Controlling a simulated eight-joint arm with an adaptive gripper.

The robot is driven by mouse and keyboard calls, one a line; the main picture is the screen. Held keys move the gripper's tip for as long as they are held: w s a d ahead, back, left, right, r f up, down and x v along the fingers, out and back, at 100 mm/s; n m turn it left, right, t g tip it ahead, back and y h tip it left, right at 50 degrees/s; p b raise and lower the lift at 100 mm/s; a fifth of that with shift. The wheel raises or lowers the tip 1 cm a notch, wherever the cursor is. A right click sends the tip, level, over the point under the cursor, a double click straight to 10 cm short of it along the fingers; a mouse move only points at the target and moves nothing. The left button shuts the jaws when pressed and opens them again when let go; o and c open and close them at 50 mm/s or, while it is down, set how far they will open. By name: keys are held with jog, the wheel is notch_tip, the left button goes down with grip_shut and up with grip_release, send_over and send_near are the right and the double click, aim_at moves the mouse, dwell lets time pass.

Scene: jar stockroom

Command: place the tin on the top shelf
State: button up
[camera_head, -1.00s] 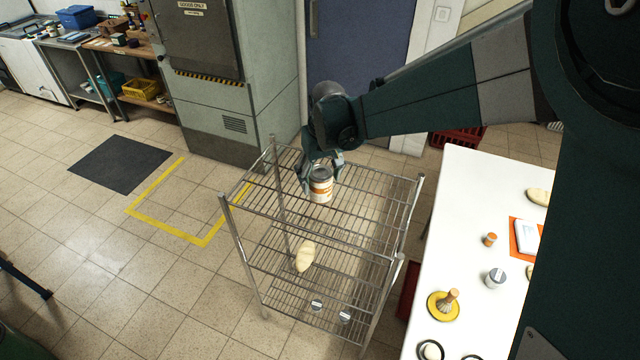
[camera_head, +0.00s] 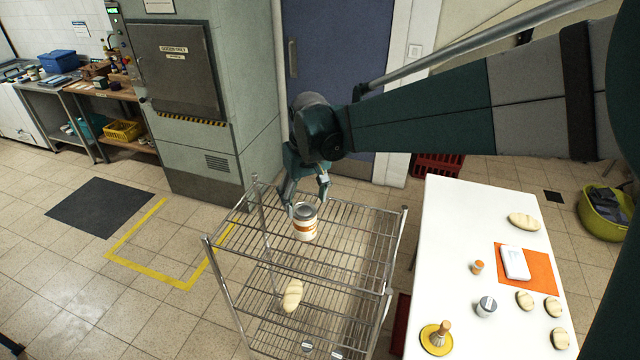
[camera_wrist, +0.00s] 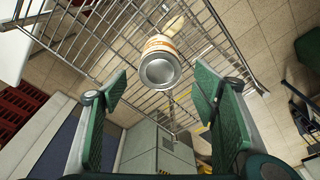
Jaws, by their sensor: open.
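The tin (camera_head: 305,224) is white with an orange band and a grey lid. It stands upright on the top wire shelf (camera_head: 352,228) of the metal rack, towards its back left part. My gripper (camera_head: 307,196) is open above and just behind the tin, with its fingers apart from it. In the wrist view the tin (camera_wrist: 159,66) shows its round grey lid beyond the two spread green fingers (camera_wrist: 165,112), with nothing between them.
A bread loaf (camera_head: 292,295) lies on the shelf below. A white table (camera_head: 450,240) to the right holds a grey-lidded jar (camera_head: 486,306), a brush on a yellow plate (camera_head: 436,338) and several loaves. The top shelf's right part is clear. A grey cabinet (camera_head: 210,110) stands behind left.

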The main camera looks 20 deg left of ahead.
jog(key=shift+d, duration=0.1)
dwell(0.6)
jog(key=s+d+r+m+t, duration=0.1)
jog(key=s+d+r, duration=0.15)
jog(key=d, duration=0.65)
jog(key=s+d+r+m+t, duration=0.15)
jog(key=d+r, duration=0.25)
jog(key=d, duration=0.5)
jog(key=s+d+r+m, duration=0.1)
jog(key=d+r+m, duration=0.15)
jog(key=d, duration=0.65)
jog(key=s+d+f+m+t, duration=0.1)
jog(key=s+d+m, duration=0.1)
jog(key=s+d, duration=0.5)
jog(key=s+d+f+m+t+h, duration=0.1)
jog(key=s+d+m+t, duration=0.1)
jog(key=s+d, duration=0.6)
jog(key=d, duration=0.7)
jog(key=shift+s, duration=0.25)
